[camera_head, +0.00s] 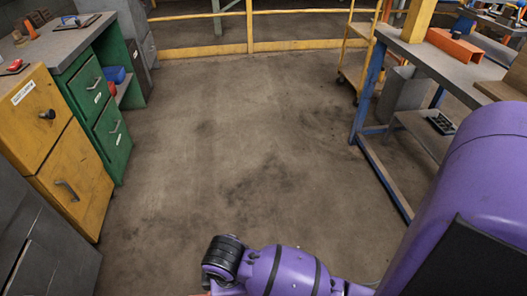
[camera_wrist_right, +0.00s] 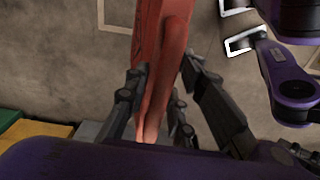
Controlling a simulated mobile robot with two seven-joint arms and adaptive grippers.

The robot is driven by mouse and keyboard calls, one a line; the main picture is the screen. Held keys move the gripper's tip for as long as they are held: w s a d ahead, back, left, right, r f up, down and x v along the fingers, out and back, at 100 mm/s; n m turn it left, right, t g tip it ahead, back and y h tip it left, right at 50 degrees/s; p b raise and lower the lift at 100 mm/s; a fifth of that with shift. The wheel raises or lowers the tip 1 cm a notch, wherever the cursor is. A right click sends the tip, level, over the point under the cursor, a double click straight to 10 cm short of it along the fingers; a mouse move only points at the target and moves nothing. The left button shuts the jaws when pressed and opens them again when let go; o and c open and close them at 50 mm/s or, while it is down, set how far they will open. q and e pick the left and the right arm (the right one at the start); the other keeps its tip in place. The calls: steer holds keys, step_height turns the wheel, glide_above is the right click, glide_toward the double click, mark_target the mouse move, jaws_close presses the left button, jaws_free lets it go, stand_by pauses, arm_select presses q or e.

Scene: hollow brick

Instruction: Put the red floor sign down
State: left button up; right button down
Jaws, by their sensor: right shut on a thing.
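The red floor sign (camera_wrist_right: 166,50) shows in the right wrist view as a long, smooth red panel running from the top edge down between the fingers. My right gripper (camera_wrist_right: 163,80) is shut on it, with dark fingers on both sides of the panel. The sign's far end is cut off at the top of that view. In the head view my purple right arm comes in from the right to the bottom edge; its gripper is below the frame, and the sign is almost wholly out of sight. My left gripper is in neither view.
Bare grey floor (camera_head: 220,150) lies open in the middle. A yellow cabinet (camera_head: 75,165) and a green drawer unit (camera_head: 105,105) line the left. A blue-legged workbench (camera_head: 430,65) stands at the right. A yellow railing (camera_head: 250,35) crosses the back.

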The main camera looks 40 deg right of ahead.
steer(key=shift+s+d+f, duration=0.45)
steer(key=shift+s+d, duration=0.05)
steer(key=shift+s, duration=0.1)
steer(key=shift+d+f, duration=0.2)
steer(key=shift+d, duration=0.05)
arm_select(q)
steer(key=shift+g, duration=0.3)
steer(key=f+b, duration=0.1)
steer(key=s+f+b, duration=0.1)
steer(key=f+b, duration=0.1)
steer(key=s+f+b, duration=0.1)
steer(key=b, duration=0.1)
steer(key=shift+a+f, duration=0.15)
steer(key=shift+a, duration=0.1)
arm_select(e)
steer(key=w+d+f, duration=0.8)
steer(key=d+f, duration=0.2)
steer(key=f, duration=0.2)
steer(key=shift+w+d+f, duration=0.2)
steer(key=shift+w+f, duration=0.1)
steer(key=shift+f, duration=0.05)
steer(key=shift+f+n, duration=0.1)
steer(key=shift+n, duration=0.2)
